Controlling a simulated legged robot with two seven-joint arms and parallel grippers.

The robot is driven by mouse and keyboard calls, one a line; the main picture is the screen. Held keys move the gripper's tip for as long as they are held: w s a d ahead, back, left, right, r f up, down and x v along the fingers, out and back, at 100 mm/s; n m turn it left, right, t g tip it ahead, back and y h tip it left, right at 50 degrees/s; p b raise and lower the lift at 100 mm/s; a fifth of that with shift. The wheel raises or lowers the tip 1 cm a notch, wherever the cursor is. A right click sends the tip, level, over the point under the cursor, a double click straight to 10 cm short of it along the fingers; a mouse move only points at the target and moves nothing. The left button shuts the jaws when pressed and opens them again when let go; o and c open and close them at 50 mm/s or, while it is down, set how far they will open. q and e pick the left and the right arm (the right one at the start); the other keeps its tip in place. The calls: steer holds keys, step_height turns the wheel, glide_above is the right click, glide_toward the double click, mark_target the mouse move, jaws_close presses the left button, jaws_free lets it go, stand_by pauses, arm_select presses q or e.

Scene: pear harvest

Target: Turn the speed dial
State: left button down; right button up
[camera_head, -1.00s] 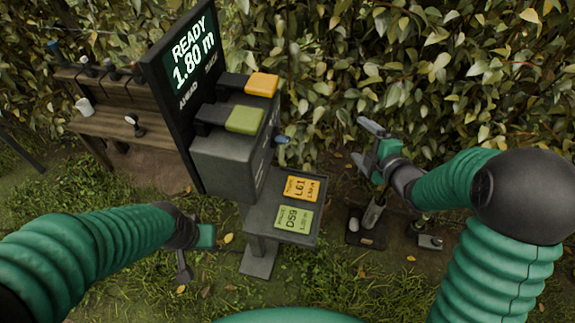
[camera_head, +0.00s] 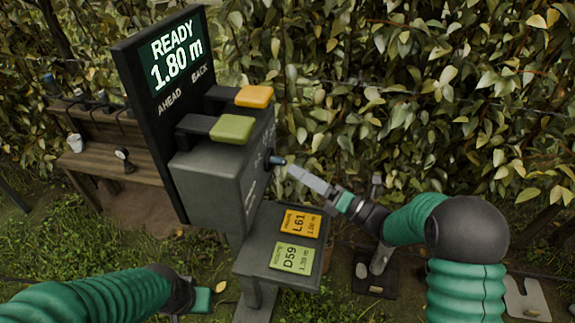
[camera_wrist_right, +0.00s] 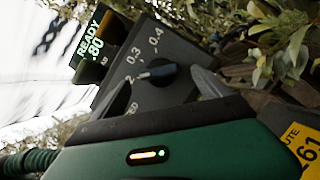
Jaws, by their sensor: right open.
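The speed dial is a dark blue-grey knob (camera_head: 276,160) on the right side of the grey control box (camera_head: 222,185). In the right wrist view the dial (camera_wrist_right: 165,72) sits on a dark panel marked 0.3 and 0.4, its light-tipped pointer towards a partly hidden mark ending in 2. My right gripper (camera_head: 292,168) has its fingertips close to the dial. In the wrist view the open fingers (camera_wrist_right: 163,84) lie either side of the dial; contact cannot be told. My left gripper (camera_head: 200,300) is low at the left, its jaws not clear.
The screen (camera_head: 172,55) reads READY 1.80 m. An orange pad (camera_head: 254,96) and a green pad (camera_head: 232,129) top levers on the box. Route cards L61 (camera_head: 300,224) and D59 (camera_head: 291,257) lie on the shelf below. A leafy hedge stands behind; a wooden bench (camera_head: 130,172) is left.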

mark_target(285, 164)
steer(key=x, duration=0.5)
steer(key=shift+s+f, duration=0.1)
steer(key=shift+s, duration=0.05)
steer(key=shift+d, duration=0.15)
steer(key=shift+c, duration=0.6)
steer(key=c, duration=1.2)
steer(key=shift+c, duration=0.2)
